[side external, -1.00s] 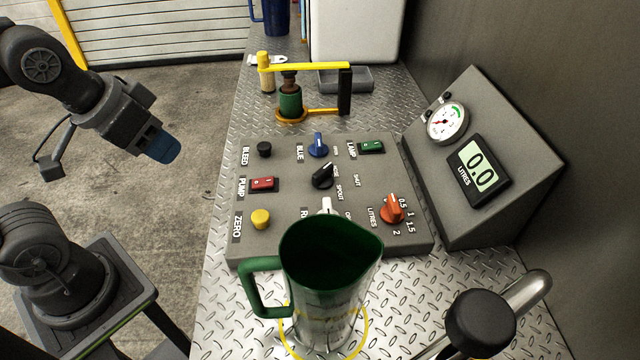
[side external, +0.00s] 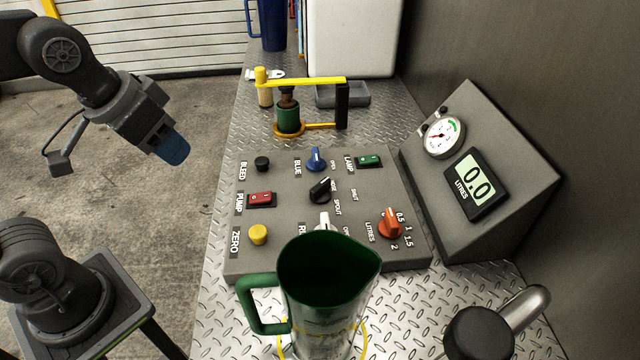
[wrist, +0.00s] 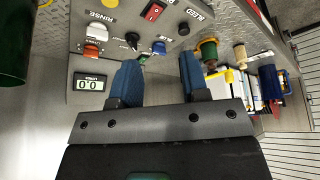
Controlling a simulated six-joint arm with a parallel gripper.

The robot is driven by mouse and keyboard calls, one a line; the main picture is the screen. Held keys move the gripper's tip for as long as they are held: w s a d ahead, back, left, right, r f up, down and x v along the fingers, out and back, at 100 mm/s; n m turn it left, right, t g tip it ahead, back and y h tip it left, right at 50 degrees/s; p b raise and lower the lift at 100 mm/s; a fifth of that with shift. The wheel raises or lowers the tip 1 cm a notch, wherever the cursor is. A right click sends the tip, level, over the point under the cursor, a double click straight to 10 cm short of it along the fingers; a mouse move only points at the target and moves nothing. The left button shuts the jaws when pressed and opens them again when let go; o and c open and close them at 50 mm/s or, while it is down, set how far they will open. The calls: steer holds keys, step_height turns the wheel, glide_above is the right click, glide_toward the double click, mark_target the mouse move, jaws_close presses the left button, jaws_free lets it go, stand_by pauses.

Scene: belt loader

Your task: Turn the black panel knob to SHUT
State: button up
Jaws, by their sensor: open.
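The black panel knob (side external: 320,190) sits in the middle of the grey control panel (side external: 285,185). Its pointer is angled to the upper right, towards a partly hidden label; SPOUT and SHUT labels are beside it. In the wrist view the black knob (wrist: 132,40) is beyond my fingertips, above them in the picture. My gripper (side external: 172,150) has blue fingers and hangs left of the panel in the side view, apart from the knob. In the wrist view my gripper (wrist: 160,75) is open with nothing between its fingers.
Near the knob are a blue knob (side external: 316,158), an orange litres knob (side external: 390,223), a red pump switch (side external: 261,200) and a white knob (side external: 323,221). A green jug (side external: 262,318) stands in front of the panel. The display (side external: 477,184) reads 0.0.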

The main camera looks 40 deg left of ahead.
steer(key=w+d+r+g, duration=0.2)
steer(key=w+d+g, duration=0.15)
steer(key=w, duration=0.75)
steer(key=g, duration=0.2)
glide_above(320, 184)
step_height(320, 184, down, 5)
steer(key=shift+t, duration=0.25)
step_height(320, 184, down, 14)
steer(key=shift+r, duration=0.25)
steer(key=shift+c, duration=0.3)
jaws_close()
